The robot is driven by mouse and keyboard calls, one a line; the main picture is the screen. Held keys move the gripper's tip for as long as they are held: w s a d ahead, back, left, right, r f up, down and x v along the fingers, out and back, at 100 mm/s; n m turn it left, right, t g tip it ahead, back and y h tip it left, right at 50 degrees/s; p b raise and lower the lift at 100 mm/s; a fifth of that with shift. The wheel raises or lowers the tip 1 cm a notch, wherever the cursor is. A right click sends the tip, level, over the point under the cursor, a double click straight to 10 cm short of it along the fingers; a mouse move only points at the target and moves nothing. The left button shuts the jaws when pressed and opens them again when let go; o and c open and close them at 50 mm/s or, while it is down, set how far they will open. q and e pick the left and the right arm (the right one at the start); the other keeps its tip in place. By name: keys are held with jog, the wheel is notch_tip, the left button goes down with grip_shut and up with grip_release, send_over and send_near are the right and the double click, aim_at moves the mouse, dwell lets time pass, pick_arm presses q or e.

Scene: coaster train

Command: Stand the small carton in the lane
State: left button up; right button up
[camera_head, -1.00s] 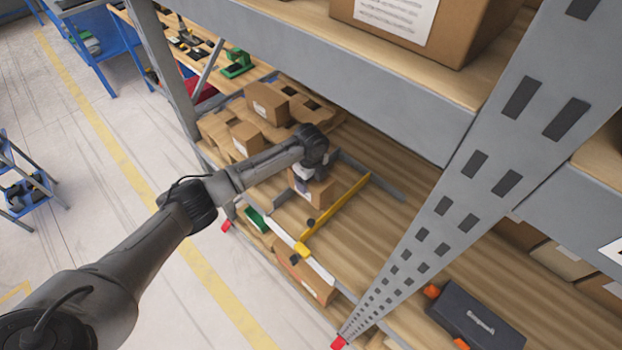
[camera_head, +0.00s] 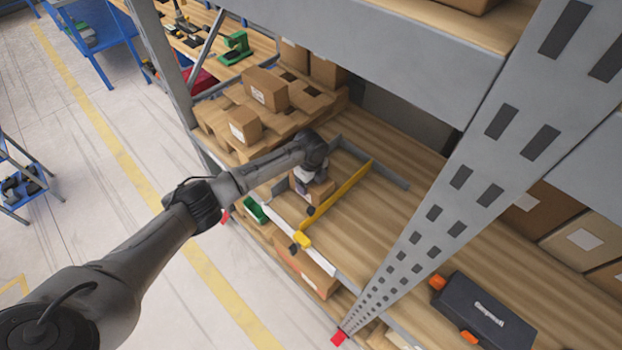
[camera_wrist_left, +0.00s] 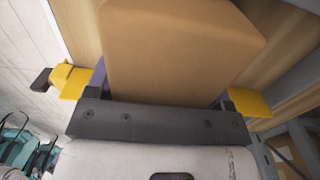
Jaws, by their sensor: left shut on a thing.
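The small carton (camera_head: 321,190) is brown and boxy. It is partly hidden under my left gripper (camera_head: 308,183) in the head view. The gripper is shut on it from above. In the left wrist view the carton (camera_wrist_left: 178,45) fills the space between the fingers of my left gripper (camera_wrist_left: 165,88). The lane lies on the wooden shelf, with a yellow divider (camera_head: 345,195) on its right and a grey rail (camera_head: 375,165) at its back. The carton is just left of the divider. I cannot tell whether its base touches the shelf. My right gripper is out of view.
Brown boxes (camera_head: 265,88) stand on a wooden pallet (camera_head: 215,122) to the left of the lane. A slotted grey post (camera_head: 440,208) rises at the right front, with a black case (camera_head: 482,312) beyond it. The shelf (camera_head: 345,240) right of the divider is bare.

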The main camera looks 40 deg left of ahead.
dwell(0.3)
pick_arm(q)
jog(key=o, duration=1.3)
jog(key=shift+f, duration=0.1)
jog(key=shift+c, duration=0.2)
notch_tip(320, 180, up, 12)
jog(key=shift+r+p, duration=0.2)
jog(key=shift+p, duration=0.3)
jog(key=shift+r, duration=0.75)
